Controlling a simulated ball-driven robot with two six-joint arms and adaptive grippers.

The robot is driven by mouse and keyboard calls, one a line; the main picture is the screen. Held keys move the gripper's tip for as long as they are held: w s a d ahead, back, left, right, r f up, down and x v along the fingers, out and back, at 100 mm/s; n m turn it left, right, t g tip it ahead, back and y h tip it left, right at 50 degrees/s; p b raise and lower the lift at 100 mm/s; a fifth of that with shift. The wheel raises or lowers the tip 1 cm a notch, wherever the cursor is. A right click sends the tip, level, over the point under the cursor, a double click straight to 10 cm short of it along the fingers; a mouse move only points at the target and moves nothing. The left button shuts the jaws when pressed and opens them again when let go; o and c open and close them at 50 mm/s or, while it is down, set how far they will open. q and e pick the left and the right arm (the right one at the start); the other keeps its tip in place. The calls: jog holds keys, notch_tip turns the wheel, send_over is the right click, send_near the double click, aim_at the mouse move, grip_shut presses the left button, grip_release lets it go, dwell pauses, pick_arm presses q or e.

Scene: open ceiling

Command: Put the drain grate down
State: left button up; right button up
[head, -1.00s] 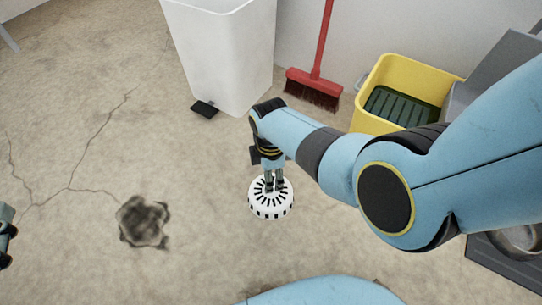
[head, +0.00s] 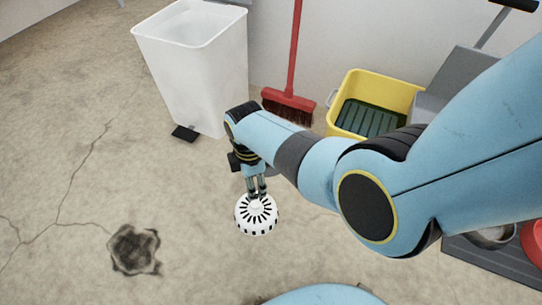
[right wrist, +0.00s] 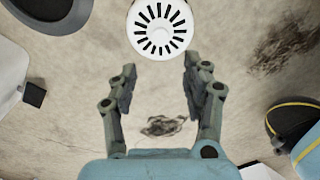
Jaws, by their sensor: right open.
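The drain grate (head: 257,216) is a round white cap with black radial slots and a small knob on top. It appears upright on the floor, right of the dark broken hole (head: 133,248). My right gripper (head: 257,193) is just above its top, pointing down. In the right wrist view the grate (right wrist: 160,28) is at the top, beyond the fingertips. The two fingers of my right gripper (right wrist: 160,66) are spread with nothing between them. My left gripper is out of the head view.
A white bin (head: 195,70) with a black pedal (head: 185,133) stands behind. A red broom (head: 289,105) leans by the wall, next to a yellow bucket (head: 377,95). A dark tray (head: 485,258) lies at right.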

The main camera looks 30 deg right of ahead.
jog(key=s+d+r+m+t, duration=0.2)
jog(key=s+d+m+t, duration=0.2)
jog(key=s+d+m, duration=0.7)
jog(key=s+r+m+t, duration=0.2)
jog(key=s+r, duration=0.3)
jog(key=r, duration=0.3)
jog(key=s+r+m+t, duration=0.2)
jog(key=s+r, duration=0.4)
jog(key=r, duration=0.3)
jog(key=shift+s+d+r+m, duration=0.15)
jog(key=shift+s+d+m, duration=0.05)
jog(key=shift+m, duration=0.1)
